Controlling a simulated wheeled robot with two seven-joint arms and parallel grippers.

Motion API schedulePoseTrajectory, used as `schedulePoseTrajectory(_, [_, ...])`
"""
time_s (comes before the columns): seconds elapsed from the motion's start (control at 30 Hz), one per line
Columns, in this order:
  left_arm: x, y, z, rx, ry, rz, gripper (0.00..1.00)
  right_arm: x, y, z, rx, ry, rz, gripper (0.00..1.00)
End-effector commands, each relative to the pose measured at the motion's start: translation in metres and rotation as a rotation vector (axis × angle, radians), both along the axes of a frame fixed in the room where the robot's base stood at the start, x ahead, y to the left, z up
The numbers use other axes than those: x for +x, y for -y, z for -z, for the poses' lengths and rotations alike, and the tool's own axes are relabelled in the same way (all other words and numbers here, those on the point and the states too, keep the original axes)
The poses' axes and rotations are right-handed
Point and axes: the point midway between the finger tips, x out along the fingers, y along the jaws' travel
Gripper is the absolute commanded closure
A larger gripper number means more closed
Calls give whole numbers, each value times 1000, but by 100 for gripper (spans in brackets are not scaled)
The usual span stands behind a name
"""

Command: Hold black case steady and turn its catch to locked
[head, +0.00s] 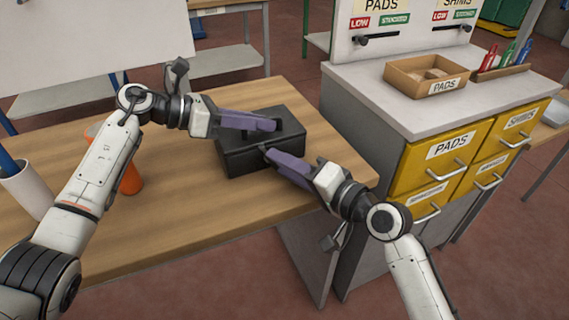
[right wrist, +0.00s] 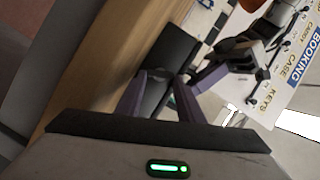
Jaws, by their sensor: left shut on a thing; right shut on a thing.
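The black case (head: 250,162) sits closed on the wooden table, near its right end. My left gripper (head: 272,125) reaches over the lid from the left and is shut on what looks like the handle on top; its fingers hide most of it. My right gripper (head: 267,150) comes from the right, low at the case's front face, shut on what looks like the catch. The catch is hidden by the fingers, so its position cannot be told. The right wrist view shows the case (right wrist: 172,60) beyond the purple fingers of my right gripper (right wrist: 160,78).
An orange cone-like thing (head: 131,178) and a white cylinder (head: 26,190) stand on the table (head: 190,215) to the left. A grey cabinet (head: 385,108) with yellow drawers stands close on the right, bearing a cardboard PADS tray (head: 410,84). The table's front is clear.

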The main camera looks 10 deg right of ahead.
Motion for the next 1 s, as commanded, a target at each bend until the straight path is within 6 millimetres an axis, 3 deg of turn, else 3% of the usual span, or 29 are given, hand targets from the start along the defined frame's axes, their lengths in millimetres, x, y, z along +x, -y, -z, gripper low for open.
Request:
schedulePoseTrajectory(0.6, [1,-1,1,1,-1,-4,100,-1,0,1,40,-16,-2,88])
schedulePoseTrajectory(0.63, [1,-1,1,1,-1,-4,100,-1,0,1,40,-16,-2,63])
schedulePoseTrajectory(0.73, [1,-1,1,0,-1,-3,100,-1,0,1,39,-15,-2,47])
schedulePoseTrajectory(1.0, [0,0,0,0,-1,-1,100,0,1,3,35,-17,0,47])
